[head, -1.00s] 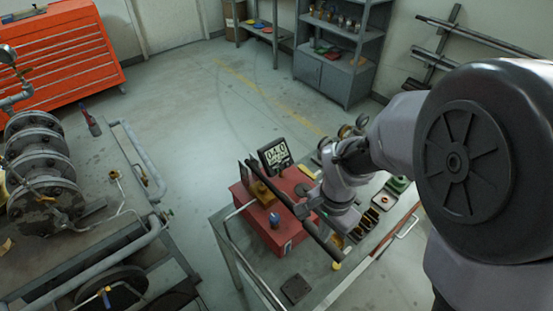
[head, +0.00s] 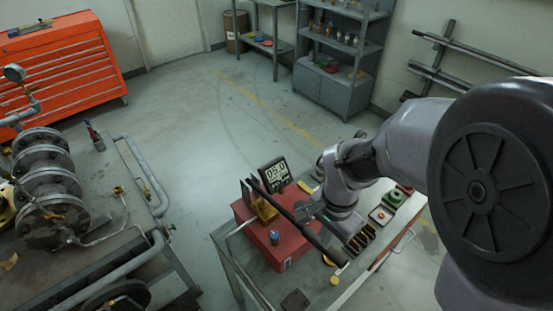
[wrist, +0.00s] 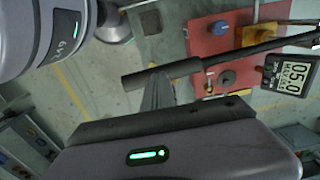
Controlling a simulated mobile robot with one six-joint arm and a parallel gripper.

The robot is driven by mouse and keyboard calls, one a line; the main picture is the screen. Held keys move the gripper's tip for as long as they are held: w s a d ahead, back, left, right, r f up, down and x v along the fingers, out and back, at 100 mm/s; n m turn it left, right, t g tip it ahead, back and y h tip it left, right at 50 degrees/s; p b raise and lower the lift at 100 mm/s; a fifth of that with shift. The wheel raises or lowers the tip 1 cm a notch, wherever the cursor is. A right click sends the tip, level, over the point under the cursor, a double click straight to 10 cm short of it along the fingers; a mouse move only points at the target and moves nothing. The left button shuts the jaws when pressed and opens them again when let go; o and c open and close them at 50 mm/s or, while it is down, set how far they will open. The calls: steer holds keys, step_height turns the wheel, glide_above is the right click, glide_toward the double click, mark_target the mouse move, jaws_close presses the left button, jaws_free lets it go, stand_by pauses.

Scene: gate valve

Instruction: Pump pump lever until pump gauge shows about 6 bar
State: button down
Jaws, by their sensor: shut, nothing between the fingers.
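The pump has a red tank (head: 262,248) with a yellow block (head: 264,210) on top, standing on the grey bench. The black pump lever (head: 285,208) slants from the block towards the lower right. In the wrist view, the lever's thick black grip (wrist: 160,75) lies across the fingertips. The pump gauge (head: 275,174) stands behind the tank; in the wrist view its display (wrist: 288,75) reads about 05.0. My gripper (head: 313,211) is shut and empty beside the lever; its fingers (wrist: 157,92) end at the grip. I cannot tell whether they touch it.
The bench (head: 235,262) also carries small trays (head: 380,215) to the right of the pump. A pipe rig with flanges (head: 45,190) stands on the left. The floor (head: 200,130) behind the bench is clear, with an orange tool cabinet (head: 62,65) beyond.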

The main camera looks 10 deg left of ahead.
step_height(320, 180, up, 3)
steer(key=shift+f+p, duration=0.2)
steer(key=shift+p, duration=0.2)
steer(key=shift+f, duration=0.2)
step_height(320, 180, down, 5)
steer(key=b, duration=0.5)
step_height(320, 180, up, 5)
steer(key=p, duration=0.4)
stand_by(1.4)
